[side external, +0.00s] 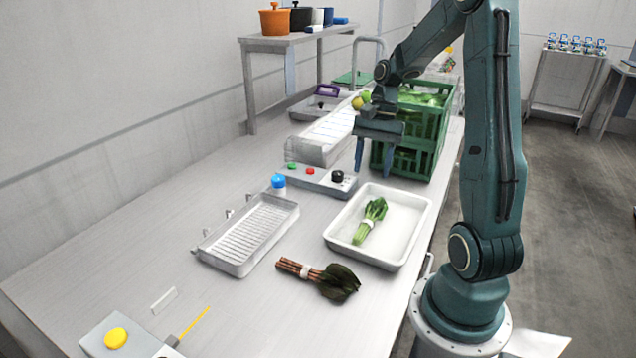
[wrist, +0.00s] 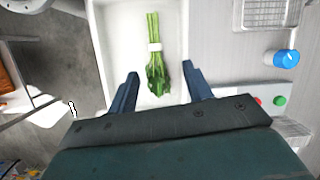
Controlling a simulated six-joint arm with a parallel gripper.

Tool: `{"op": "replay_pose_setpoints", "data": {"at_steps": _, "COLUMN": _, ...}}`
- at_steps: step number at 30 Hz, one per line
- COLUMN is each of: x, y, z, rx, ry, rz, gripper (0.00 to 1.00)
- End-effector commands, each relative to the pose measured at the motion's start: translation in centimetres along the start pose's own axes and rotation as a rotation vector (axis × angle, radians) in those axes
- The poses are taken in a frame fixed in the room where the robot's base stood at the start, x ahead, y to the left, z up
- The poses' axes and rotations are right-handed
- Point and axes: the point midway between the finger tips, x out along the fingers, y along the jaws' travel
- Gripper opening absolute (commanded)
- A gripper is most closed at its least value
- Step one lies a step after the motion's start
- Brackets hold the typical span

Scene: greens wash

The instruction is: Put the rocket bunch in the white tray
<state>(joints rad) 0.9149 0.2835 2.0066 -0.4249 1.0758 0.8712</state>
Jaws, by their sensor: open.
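A green leafy bunch with pale green stems and a white band, which looks like the rocket bunch (side external: 371,219), lies in the white tray (side external: 333,238). In the wrist view the bunch (wrist: 154,55) lies on the white floor of the tray (wrist: 108,45), with its leaves toward me. My gripper (side external: 374,172) is raised above the table beyond the tray's far end, pointing down. Its fingers (wrist: 160,72) are spread and empty, apart from the bunch.
A second bunch with reddish-brown stems and dark leaves (side external: 338,283) lies on the table left of the tray. A ribbed drainer (side external: 240,258), blue-capped bottle (side external: 278,182) and button panel (side external: 313,178) stand nearby. Green crates (side external: 432,128) stand behind the tray.

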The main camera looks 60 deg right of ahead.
Motion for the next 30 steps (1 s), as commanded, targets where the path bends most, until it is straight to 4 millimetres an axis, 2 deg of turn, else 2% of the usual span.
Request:
{"op": "replay_pose_setpoints", "data": {"at_steps": 6, "x": -1.7, "y": -1.9, "z": 5.5, "rx": -0.242, "ry": 0.113, "rz": 0.002, "gripper": 0.5}}
{"op": "replay_pose_setpoints", "data": {"at_steps": 14, "x": -3.0, "y": -2.5, "z": 12.3, "rx": -0.56, "ry": 0.249, "rz": -0.003, "gripper": 0.5}}
{"op": "replay_pose_setpoints", "data": {"at_steps": 21, "x": -3.6, "y": -1.5, "z": 17.8, "rx": -0.85, "ry": 0.37, "rz": -0.017, "gripper": 0.5}}
{"op": "replay_pose_setpoints", "data": {"at_steps": 30, "x": -3.7, "y": 1.2, "z": 22.9, "rx": -1.205, "ry": 0.519, "rz": -0.051, "gripper": 0.5}}
